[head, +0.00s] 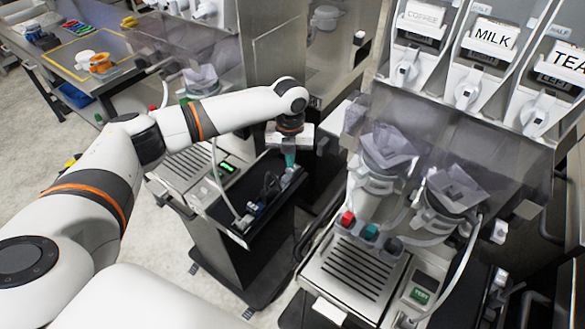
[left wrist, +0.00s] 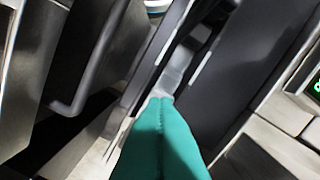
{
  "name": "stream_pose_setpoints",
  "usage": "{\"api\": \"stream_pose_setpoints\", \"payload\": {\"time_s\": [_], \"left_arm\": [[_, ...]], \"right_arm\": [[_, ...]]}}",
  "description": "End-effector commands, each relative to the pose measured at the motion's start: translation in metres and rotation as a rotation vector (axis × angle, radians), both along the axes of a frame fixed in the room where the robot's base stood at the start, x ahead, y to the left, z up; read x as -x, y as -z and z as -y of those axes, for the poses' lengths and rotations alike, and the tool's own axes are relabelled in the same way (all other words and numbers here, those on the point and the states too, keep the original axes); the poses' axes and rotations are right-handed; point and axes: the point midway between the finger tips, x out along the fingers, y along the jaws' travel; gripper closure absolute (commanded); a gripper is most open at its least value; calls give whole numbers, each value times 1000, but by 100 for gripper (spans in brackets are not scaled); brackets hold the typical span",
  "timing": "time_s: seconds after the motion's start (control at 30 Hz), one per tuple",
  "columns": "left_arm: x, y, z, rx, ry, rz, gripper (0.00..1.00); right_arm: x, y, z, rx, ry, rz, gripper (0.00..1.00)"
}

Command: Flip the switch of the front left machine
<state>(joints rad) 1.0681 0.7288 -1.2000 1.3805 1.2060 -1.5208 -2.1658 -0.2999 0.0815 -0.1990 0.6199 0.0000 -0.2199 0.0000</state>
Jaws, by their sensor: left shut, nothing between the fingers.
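A grey machine (head: 185,168) with a slatted tray and a small lit green display (head: 227,168) stands left of centre, partly hidden behind my left arm. My left gripper (head: 289,160) reaches past this machine and points down at its right, over a dark stand. Its teal fingers are shut and empty. In the left wrist view the shut fingers (left wrist: 160,125) point at a narrow gap between dark panels, with a lit green display (left wrist: 316,88) at the right edge. I cannot make out a switch for certain. My right gripper is not in view.
A second machine (head: 352,270) with red, teal and black buttons stands front right, below clear covers. Dispensers labelled MILK (head: 492,38) and TEA are behind it. Cables lie on the dark stand (head: 235,235).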

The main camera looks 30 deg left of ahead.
Motion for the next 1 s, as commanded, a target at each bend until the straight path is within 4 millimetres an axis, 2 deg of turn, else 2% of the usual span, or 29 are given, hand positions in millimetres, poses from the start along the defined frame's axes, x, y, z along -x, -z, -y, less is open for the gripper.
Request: {"api": "stream_pose_setpoints", "payload": {"time_s": [1.0], "left_arm": [[0, 6, 0, 0, 0, 0, 100]], "right_arm": [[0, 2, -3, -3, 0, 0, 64]]}}
